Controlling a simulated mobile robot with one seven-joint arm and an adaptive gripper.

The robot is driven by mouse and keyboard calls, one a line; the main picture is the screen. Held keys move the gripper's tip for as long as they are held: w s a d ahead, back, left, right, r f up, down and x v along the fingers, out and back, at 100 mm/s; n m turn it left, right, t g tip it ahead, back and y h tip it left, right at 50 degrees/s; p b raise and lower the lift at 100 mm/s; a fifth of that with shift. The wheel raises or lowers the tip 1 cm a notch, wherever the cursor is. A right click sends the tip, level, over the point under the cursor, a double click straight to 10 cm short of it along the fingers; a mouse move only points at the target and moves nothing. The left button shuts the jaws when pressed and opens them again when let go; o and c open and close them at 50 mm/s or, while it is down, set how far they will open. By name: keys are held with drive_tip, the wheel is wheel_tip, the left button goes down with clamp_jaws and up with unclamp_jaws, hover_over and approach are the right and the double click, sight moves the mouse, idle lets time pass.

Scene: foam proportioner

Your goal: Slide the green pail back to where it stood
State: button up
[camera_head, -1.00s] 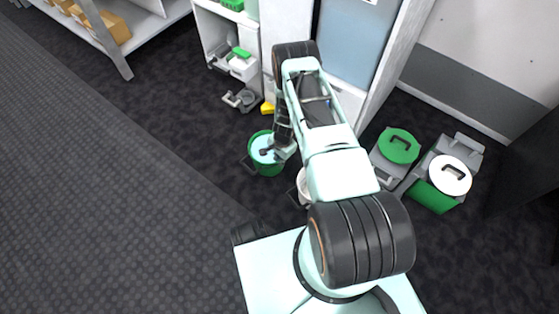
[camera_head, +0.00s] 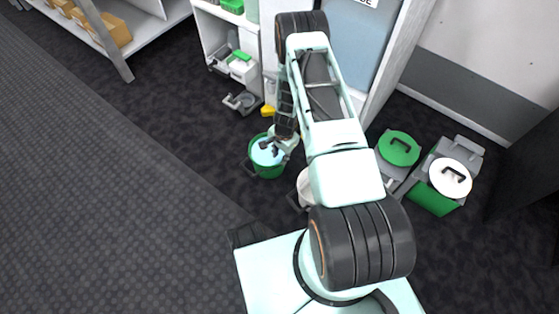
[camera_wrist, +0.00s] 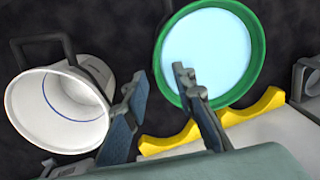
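The green pail (camera_head: 268,172), filled with pale blue liquid, stands on the dark floor left of my arm. In the wrist view the green pail's rim (camera_wrist: 258,62) is at the upper right. My gripper (camera_wrist: 159,76) is open, its fingers apart with nothing held between them. Its right finger overlaps the pail's near left rim and the liquid; its left finger is outside, left of the pail. I cannot tell whether the right finger touches the pail. In the head view my gripper (camera_head: 272,146) is over the pail's top right part.
Yellow edging (camera_wrist: 245,108) is close beside the green pail. Lidded bins (camera_head: 398,148) stand at the right, a shelf (camera_head: 215,40) behind. Floor at the left is clear.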

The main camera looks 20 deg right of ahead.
drive_tip(key=r, duration=0.5)
drive_tip(key=shift+s, duration=0.25)
drive_tip(key=shift+s, duration=0.1)
idle(0.3)
